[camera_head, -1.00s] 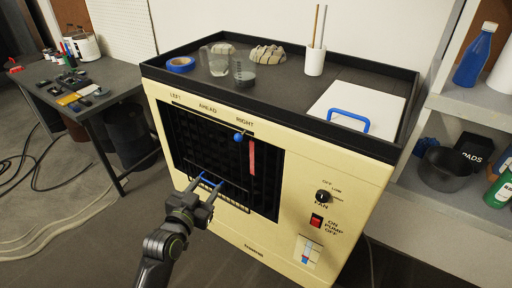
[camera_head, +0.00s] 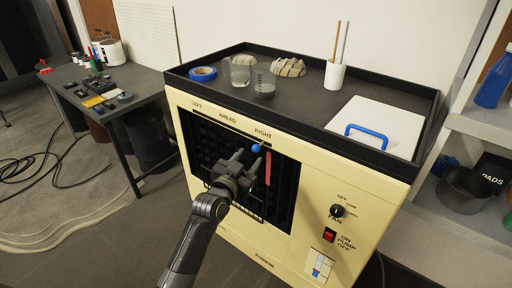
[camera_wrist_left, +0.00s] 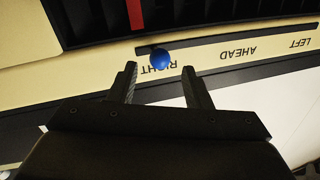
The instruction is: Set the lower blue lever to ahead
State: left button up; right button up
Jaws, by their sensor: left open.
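A cream cooler (camera_head: 300,180) has a dark louvred grille with the labels LEFT, AHEAD and RIGHT above it. A round blue lever knob (camera_head: 256,148) stands near RIGHT. It also shows in the left wrist view (camera_wrist_left: 161,58), by the word RIGHT at the end of a dark slot, away from AHEAD. My left gripper (camera_head: 249,157) is open in front of the grille's upper right. In the left wrist view its fingers (camera_wrist_left: 160,72) stand on either side of the knob, apart from it. My arm hides part of the lower grille, and no second blue knob shows now.
A red strip (camera_head: 268,169) hangs on the grille just right of my gripper. The cooler's black-rimmed top tray (camera_head: 305,122) holds cups, blue tape and a white lid with a blue handle. A fan knob (camera_head: 337,211) and red switch (camera_head: 329,235) are at the right.

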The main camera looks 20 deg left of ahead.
aim_at(254, 151)
pick_arm(q)
jog(key=shift+w+d, duration=0.25)
jog(key=shift+w, duration=1.2)
jog(key=shift+w+d, duration=0.2)
jog(key=shift+w, duration=1.25)
grip_shut()
